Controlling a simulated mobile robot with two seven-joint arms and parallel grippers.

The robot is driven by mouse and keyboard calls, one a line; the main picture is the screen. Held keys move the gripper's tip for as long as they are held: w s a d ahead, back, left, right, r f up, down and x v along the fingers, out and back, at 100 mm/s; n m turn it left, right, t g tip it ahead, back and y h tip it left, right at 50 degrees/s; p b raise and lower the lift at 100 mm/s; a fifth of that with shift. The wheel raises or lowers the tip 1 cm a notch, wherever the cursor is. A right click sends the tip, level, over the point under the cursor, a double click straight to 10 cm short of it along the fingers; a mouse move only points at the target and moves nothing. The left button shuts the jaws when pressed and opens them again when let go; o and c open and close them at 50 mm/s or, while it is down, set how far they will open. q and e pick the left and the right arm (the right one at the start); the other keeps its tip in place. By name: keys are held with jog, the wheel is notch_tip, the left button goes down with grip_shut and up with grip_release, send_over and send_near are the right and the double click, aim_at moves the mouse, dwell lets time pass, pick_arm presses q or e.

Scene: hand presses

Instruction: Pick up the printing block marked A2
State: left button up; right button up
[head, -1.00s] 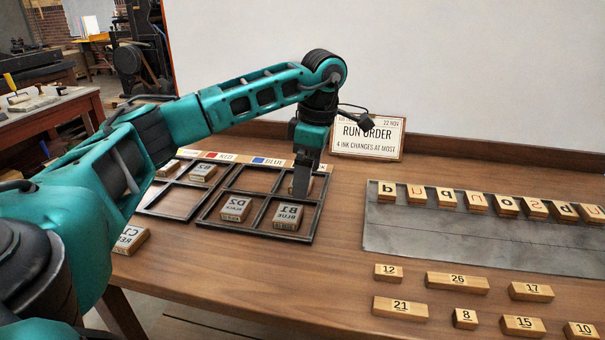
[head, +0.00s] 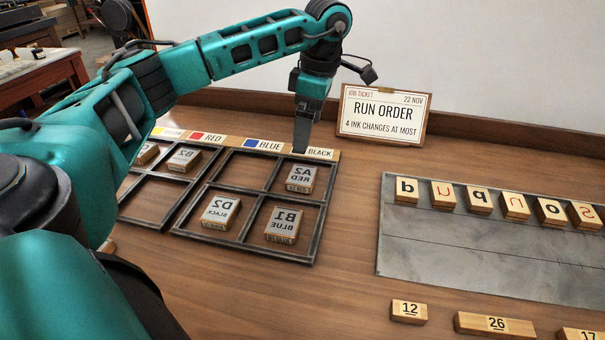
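The printing block marked A2 (head: 301,178), with mirrored lettering "A2 RED", lies in the upper right compartment of the right-hand black frame (head: 313,240). My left gripper (head: 300,150) points down just above and behind the block, near the label strip's black end. It appears apart from the block and holds nothing that I can see. Its fingers are seen edge-on, so their opening is unclear. My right gripper is out of view.
Blocks D2 (head: 220,212) and B1 (head: 283,225) lie in the frame's lower compartments; its upper left one is empty. Block B2 (head: 184,160) sits in the left frame. A job ticket (head: 382,114) stands behind. A metal plate with letter blocks (head: 440,243) lies right.

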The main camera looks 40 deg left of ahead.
pick_arm(q)
send_over(302, 174)
jog(key=f, duration=0.3)
jog(key=f+b, duration=0.1)
jog(key=f, duration=0.2)
jog(key=shift+w+d+f, duration=0.1)
jog(key=shift+w+f, duration=0.05)
jog(key=shift+w, duration=0.05)
jog(key=f, duration=0.5)
jog(key=shift+s+f+b, duration=0.1)
jog(key=shift+s+b, duration=0.1)
jog(key=shift+b, duration=0.2)
jog(key=c, duration=1.1)
